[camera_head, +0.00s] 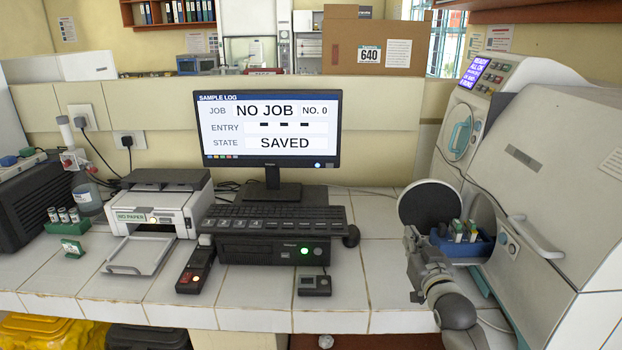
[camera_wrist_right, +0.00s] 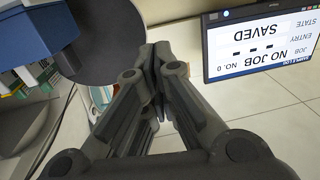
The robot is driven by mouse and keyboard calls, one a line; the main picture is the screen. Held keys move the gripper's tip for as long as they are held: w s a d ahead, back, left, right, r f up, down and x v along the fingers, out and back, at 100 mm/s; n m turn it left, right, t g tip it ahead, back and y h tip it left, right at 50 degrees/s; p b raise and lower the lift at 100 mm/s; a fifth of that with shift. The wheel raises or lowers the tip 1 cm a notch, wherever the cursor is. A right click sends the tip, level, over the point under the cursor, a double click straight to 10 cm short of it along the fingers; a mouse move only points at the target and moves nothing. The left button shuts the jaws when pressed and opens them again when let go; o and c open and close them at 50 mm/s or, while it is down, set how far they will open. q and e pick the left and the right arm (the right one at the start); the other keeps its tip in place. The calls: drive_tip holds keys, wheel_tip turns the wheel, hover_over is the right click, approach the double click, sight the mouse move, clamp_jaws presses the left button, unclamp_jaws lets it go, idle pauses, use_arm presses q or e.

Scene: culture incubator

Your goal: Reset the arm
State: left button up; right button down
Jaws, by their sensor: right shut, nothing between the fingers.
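My right gripper (camera_head: 410,238) is at the right of the bench, just left of the blue rack. In the right wrist view the fingers (camera_wrist_right: 160,58) are together with nothing between them. My left gripper is not in view. The white incubator (camera_head: 560,150) stands at the right, its round dark door (camera_head: 430,204) swung open behind my gripper. The blue rack (camera_head: 482,246) with several small vials sits at the incubator's opening. It also shows in the right wrist view (camera_wrist_right: 40,25), apart from the fingers.
The monitor (camera_head: 268,128) reads NO JOB and SAVED. The printer (camera_head: 160,212) stands at the left. Bench tiles (camera_head: 375,285) left of my right gripper are clear.

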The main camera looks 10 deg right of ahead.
drive_tip(key=s+a+f+n+g+y, duration=0.1)
drive_tip(key=s+a+f+g, duration=0.2)
drive_tip(key=s+a+f, duration=0.35)
drive_tip(key=s+a+f+n+g+y, duration=0.1)
drive_tip(key=s+a+f+g, duration=0.2)
drive_tip(key=s+f, duration=0.55)
drive_tip(key=s+a+f+n+g, duration=0.1)
drive_tip(key=s+a+f+g, duration=0.15)
drive_tip(key=s, duration=0.55)
drive_tip(key=s+a+f+g, duration=0.2)
drive_tip(key=s+a+g, duration=0.1)
drive_tip(key=s, duration=0.5)
drive_tip(key=s+a+f+n+g, duration=0.1)
drive_tip(key=s+a+f+g, duration=0.15)
drive_tip(key=s, duration=0.55)
wheel_tip(320, 180, down, 26)
drive_tip(key=s+g, duration=0.2)
drive_tip(key=s+d+f, duration=0.3)
drive_tip(key=s+f, duration=1.2)
drive_tip(key=s, duration=0.1)
drive_tip(key=shift+d+f+g+y, duration=0.15)
drive_tip(key=shift+f+g+y, duration=0.15)
drive_tip(key=shift+f+g, duration=0.1)
